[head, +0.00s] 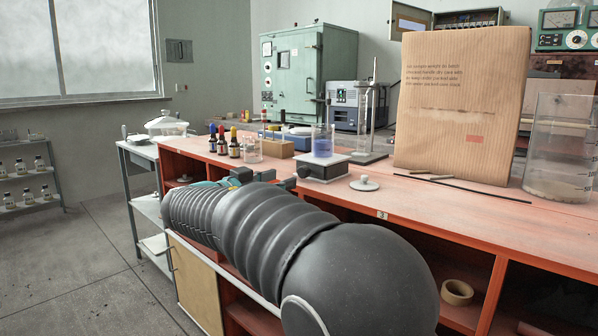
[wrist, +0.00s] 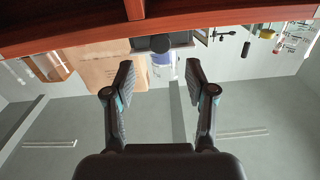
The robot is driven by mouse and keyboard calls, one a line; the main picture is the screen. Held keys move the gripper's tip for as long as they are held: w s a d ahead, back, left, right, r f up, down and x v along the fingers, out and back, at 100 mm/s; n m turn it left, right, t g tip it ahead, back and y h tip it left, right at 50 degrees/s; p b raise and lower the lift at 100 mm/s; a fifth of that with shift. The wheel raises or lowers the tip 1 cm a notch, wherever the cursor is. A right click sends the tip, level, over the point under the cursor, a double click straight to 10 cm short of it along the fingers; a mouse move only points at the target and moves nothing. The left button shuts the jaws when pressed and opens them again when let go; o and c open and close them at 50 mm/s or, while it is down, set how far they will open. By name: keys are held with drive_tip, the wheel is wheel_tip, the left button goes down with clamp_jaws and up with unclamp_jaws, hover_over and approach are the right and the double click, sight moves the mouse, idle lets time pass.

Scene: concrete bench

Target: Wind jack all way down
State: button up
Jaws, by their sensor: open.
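The jack (head: 325,172) is a dark, low block with a pale top plate, standing near the front edge of the orange bench. A beaker of blue liquid (head: 322,141) stands on its plate. In the wrist view, which is upside down, the jack (wrist: 180,39) shows a round dark knob (wrist: 160,43) facing me, with the beaker (wrist: 162,64) beyond it. My gripper (wrist: 159,76) is open and empty, and the knob appears between its fingers but farther off. In the head view my gripper (head: 267,179) is left of the jack, largely hidden by my arm.
A white lid (head: 364,184) lies right of the jack. A stand with a cylinder (head: 372,120) is behind it. Dropper bottles (head: 234,143) and a small beaker (head: 253,150) stand left. A large cardboard package (head: 460,105) and big glass beaker (head: 560,145) are on the right.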

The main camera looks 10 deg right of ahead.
sight(301, 173)
drive_tip(key=p+x, duration=0.1)
drive_tip(key=x, duration=0.6)
drive_tip(key=shift+w+d, duration=0.1)
drive_tip(key=shift+d, duration=0.05)
clamp_jaws()
